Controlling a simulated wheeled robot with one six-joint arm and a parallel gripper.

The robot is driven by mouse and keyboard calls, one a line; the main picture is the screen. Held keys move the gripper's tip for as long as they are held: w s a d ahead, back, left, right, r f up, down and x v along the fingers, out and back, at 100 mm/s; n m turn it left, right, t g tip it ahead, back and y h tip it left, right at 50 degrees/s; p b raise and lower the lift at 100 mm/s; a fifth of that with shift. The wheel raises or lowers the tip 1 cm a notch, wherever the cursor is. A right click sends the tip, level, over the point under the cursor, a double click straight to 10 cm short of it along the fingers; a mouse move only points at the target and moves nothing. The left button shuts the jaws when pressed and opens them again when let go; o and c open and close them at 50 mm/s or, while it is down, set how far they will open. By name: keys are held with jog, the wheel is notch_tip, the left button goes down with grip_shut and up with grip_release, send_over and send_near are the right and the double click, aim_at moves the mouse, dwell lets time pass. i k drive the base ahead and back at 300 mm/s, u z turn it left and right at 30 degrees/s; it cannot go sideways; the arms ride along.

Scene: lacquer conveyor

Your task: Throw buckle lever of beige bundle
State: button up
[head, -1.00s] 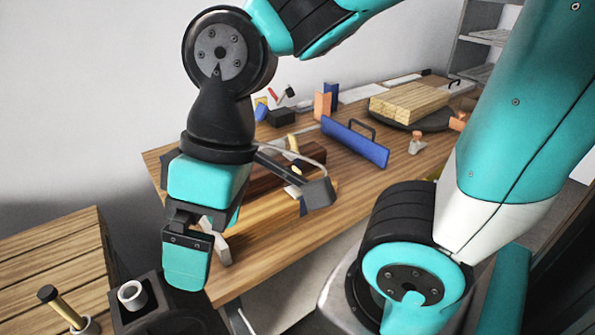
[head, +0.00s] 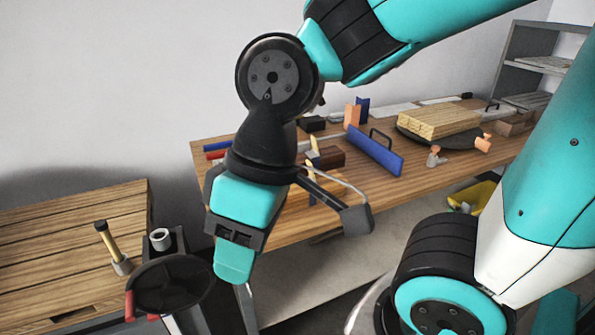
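A beige bundle (head: 438,123) of wooden strips lies on a dark round plate (head: 412,137) at the far right of the workbench. Its buckle lever is too small to make out. My gripper (head: 238,264) hangs pointing down in front of the bench's left part, well apart from the bundle, to its left and nearer.
On the wooden workbench (head: 290,232), a blue handled plate (head: 375,151) stands left of the bundle and copper-coloured pieces (head: 483,143) lie near it. A slatted table (head: 70,235) with a wood-handled tool (head: 108,240) is at left. A black round thing with red parts (head: 170,285) is below.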

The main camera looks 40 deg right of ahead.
aim_at(311, 174)
jog(key=u, duration=0.35)
jog(key=i, duration=0.55)
jog(key=z, duration=1)
